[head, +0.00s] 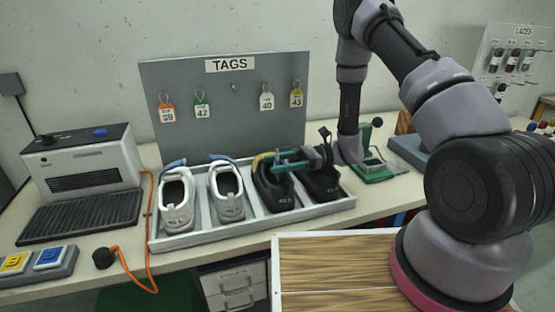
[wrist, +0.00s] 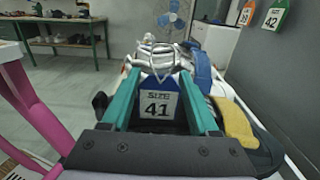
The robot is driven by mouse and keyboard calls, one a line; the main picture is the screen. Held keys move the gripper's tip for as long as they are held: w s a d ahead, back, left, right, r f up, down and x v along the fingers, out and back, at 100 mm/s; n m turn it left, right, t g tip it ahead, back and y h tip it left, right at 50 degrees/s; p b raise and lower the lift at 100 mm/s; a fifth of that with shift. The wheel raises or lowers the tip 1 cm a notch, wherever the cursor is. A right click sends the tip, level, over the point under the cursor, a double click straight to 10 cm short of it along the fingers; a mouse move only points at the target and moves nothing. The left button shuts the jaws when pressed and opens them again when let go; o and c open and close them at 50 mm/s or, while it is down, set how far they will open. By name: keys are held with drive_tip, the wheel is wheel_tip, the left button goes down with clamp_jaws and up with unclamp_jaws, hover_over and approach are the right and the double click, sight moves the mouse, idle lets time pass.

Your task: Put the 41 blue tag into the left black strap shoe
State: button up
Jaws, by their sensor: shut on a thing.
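The 41 tag (wrist: 158,108) has a white face reading "SIZE 41" and a little blue at its edges. In the wrist view it is upright between the teal fingers of my gripper (wrist: 158,86), which is shut on it. In the head view my gripper (head: 279,162) is over the left black strap shoe (head: 275,192), near its opening. The tag cannot be made out there. The shoe's mustard part (wrist: 234,122) shows at the right in the wrist view. Whether the tag touches the shoe is unclear. The right black strap shoe (head: 323,187) is partly hidden by my gripper.
Both black shoes share a grey tray (head: 205,237) with two white shoes (head: 176,203) (head: 227,193). Behind stands the TAGS board (head: 225,115), with tags 39, 42, 40 and 43 and an empty middle hook. A machine (head: 82,160) stands at the left.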

drive_tip(key=o, duration=1.4)
wheel_tip(320, 180, up, 10)
drive_tip(key=shift+f, duration=0.1)
